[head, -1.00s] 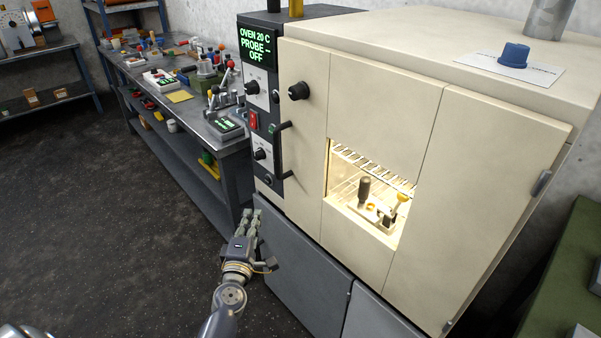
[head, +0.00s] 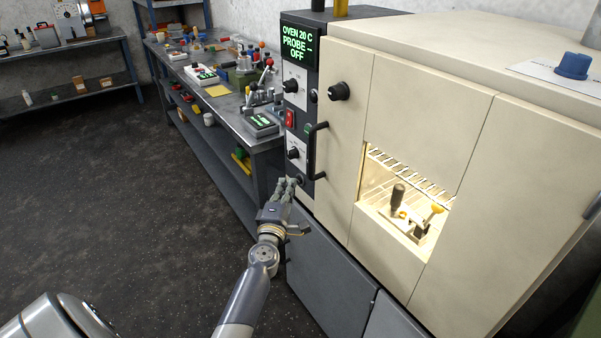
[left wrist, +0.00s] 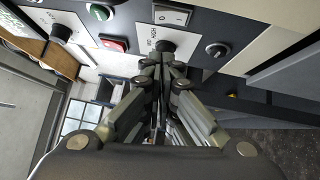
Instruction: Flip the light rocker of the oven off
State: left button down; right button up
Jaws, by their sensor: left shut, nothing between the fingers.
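The oven (head: 430,60) stands at the right with a dark control panel at its left edge; its window (head: 405,205) glows with light. In the left wrist view a pale grey rocker (left wrist: 172,15) sits beside a black knob (left wrist: 165,47). A red rocker (left wrist: 113,42) is farther left; it also shows in the head view (head: 290,118). I cannot read which rocker is labelled light. My left gripper (head: 287,184) is shut and empty, its fingertips (left wrist: 164,62) close to the panel's lower part, below the knob; contact cannot be told. My right gripper is out of view.
The oven's door handle (head: 317,150) stands out beside the panel. A green button (left wrist: 100,11) and a small lower knob (left wrist: 217,50) are near. A workbench (head: 230,120) with several tools stands left of the oven. The floor (head: 120,200) at the left is clear.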

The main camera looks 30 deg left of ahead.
pick_arm(q)
jog(key=w, duration=0.6)
jog(key=shift+w+r+b, duration=0.35)
jog(key=shift+w+r, duration=0.05)
jog(key=shift+d+r, duration=0.1)
jog(key=p, duration=0.2)
jog(key=m+p, duration=0.1)
jog(key=p, duration=0.1)
jog(key=shift+w+d+r+g, duration=0.15)
jog(key=shift+w+r+g, duration=0.05)
jog(key=shift+w+g, duration=0.1)
